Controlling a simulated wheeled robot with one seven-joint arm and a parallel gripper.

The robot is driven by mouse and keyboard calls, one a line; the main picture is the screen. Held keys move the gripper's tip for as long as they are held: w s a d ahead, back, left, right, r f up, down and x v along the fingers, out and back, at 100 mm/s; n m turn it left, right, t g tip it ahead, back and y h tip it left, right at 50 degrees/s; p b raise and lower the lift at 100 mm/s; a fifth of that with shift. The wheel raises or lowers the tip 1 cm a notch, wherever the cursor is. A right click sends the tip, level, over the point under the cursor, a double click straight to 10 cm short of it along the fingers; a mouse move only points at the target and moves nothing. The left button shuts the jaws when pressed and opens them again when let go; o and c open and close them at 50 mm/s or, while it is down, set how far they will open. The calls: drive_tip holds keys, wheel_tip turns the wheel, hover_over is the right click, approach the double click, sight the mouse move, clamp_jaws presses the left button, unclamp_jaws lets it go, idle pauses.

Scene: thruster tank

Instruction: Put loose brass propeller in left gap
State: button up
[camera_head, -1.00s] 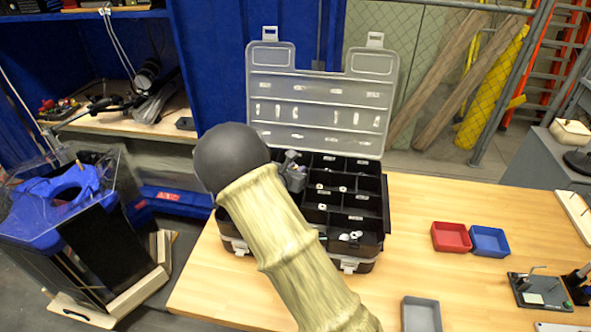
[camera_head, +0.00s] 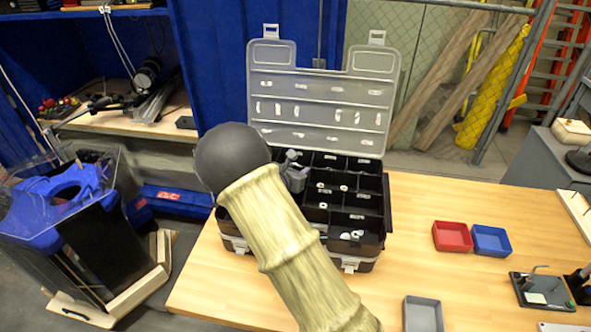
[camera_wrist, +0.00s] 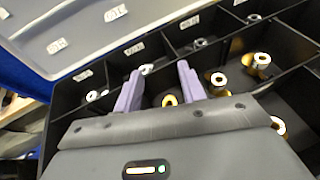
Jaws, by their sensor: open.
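A black compartment case (camera_head: 388,205) stands open on the table. My gripper (camera_wrist: 160,85) is open over its compartments, fingers pointing down toward a small brass-coloured ring (camera_wrist: 169,100) that shows between the fingertips in the wrist view. I see no contact with it. More small parts lie in other compartments: a brass-coloured piece (camera_wrist: 262,60) at upper right, a pale-topped ring (camera_wrist: 218,79), and another ring (camera_wrist: 278,125) at the right. I cannot tell which, if any, is the loose brass propeller. In the head view my arm hides the case's left part. No left gap is identifiable.
The case's clear lid (camera_head: 320,100) stands upright behind the compartments. A red tray (camera_head: 452,237), a blue tray (camera_head: 491,241) and a grey tray (camera_head: 423,315) are on the table to the right. A blue-topped tank (camera_head: 40,215) stands at the left.

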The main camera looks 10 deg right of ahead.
drive_tip(key=shift+d+r+p, duration=0.1)
drive_tip(key=shift+r+p, duration=0.6)
drive_tip(key=shift+r, duration=0.15)
drive_tip(key=b+v, duration=0.1)
drive_tip(key=v, duration=1.1)
drive_tip(key=shift+f, duration=0.3)
